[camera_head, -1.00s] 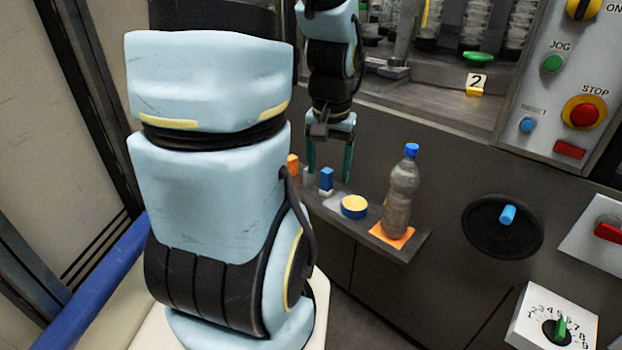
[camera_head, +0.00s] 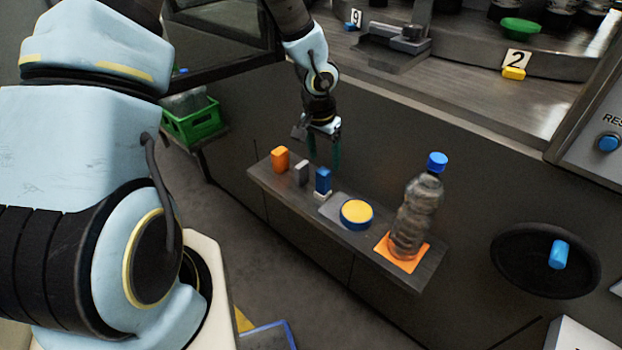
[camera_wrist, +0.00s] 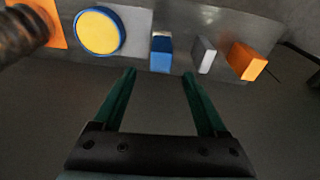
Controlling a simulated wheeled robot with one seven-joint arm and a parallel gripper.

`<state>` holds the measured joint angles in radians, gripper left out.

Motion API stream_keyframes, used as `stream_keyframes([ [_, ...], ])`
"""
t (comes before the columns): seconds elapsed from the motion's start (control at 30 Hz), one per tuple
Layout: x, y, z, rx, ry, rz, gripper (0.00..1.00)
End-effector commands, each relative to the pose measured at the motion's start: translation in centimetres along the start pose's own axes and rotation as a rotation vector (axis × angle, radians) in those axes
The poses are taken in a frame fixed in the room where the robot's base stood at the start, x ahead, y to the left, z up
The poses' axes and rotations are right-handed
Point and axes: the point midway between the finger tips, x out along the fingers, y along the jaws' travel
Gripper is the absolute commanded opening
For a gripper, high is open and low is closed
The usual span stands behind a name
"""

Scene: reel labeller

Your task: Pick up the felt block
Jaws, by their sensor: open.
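Three small upright blocks stand on a narrow grey shelf (camera_head: 372,268): an orange block (camera_head: 280,159), a grey block (camera_head: 301,173) and a blue block with a pale lower part (camera_head: 323,180). I cannot tell for sure from the surfaces which is the felt block. My gripper (camera_head: 323,160) is open and empty, with green fingers pointing down above and behind the blocks. In the wrist view, the gripper (camera_wrist: 159,75) has the blue block (camera_wrist: 161,53) ahead, roughly in line with the gap. The grey block (camera_wrist: 204,55) and orange block (camera_wrist: 247,61) are to its right.
A round yellow-and-blue tin (camera_head: 356,214) sits on the shelf right of the blue block. A bottle with a blue cap (camera_head: 417,210) stands on an orange square (camera_head: 402,262) at the shelf's right end. A machine wall (camera_head: 450,160) rises behind. A green crate (camera_head: 192,124) is at left.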

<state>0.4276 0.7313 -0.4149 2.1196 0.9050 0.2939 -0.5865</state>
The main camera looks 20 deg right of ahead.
Motion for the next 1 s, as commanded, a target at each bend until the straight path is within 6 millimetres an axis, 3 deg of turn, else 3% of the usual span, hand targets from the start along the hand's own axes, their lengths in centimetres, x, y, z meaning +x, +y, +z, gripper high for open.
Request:
stream_keyframes([
  [0.1,2.1,0.0,0.1,0.000,-0.003,0.000,0.75],
  [0.37,4.1,-0.1,0.2,-0.001,-0.002,-0.001,0.75],
  [0.63,7.9,-0.1,0.7,0.001,-0.003,0.000,0.75],
  [1.0,8.8,-0.2,0.6,-0.002,-0.001,-0.001,0.74],
])
